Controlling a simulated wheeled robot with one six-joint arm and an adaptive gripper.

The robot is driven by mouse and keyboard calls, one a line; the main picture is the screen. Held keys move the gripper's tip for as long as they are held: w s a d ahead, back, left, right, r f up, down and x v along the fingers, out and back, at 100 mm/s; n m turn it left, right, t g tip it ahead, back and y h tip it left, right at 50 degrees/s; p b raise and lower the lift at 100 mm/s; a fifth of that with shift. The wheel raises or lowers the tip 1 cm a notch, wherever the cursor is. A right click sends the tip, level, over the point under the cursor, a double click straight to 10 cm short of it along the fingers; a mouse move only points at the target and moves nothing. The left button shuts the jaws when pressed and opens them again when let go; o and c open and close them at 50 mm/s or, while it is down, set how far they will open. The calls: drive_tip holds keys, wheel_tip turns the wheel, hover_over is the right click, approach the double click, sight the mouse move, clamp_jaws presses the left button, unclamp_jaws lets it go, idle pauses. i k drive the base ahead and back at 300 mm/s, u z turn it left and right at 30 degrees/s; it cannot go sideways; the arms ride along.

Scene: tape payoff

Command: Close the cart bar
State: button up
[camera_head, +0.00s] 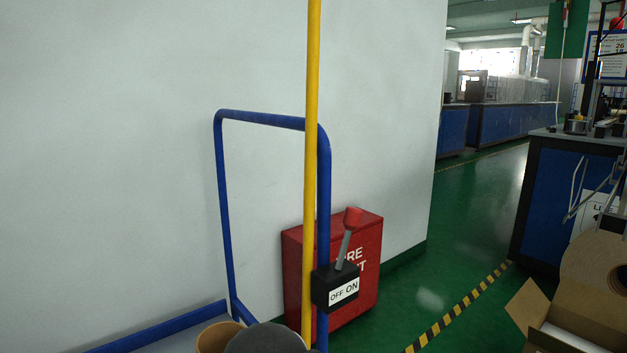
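A cart with a blue tube frame (222,190) stands against the pale wall. A yellow bar (312,120) stands upright in front of the frame's right post and runs out of the top of the picture. Its lower end is near the bottom edge, and I cannot tell how it is joined. A black switch box (335,287) marked OFF and ON sits at the right post. Its lever, with a red knob (353,218), leans up and to the right. My gripper is not in view.
A red fire cabinet (368,265) stands behind the cart. A tan roll (216,340) and a dark grey rounded shape (265,341) show at the bottom. An open cardboard box (578,322) is at bottom right. Green floor (455,262) with a striped line is clear between.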

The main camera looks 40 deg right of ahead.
sight(314, 6)
drive_tip(key=u, duration=0.55)
drive_tip(key=k, duration=1.25)
drive_tip(key=z, duration=0.05)
drive_tip(key=i, duration=0.65)
drive_tip(key=z, duration=0.1)
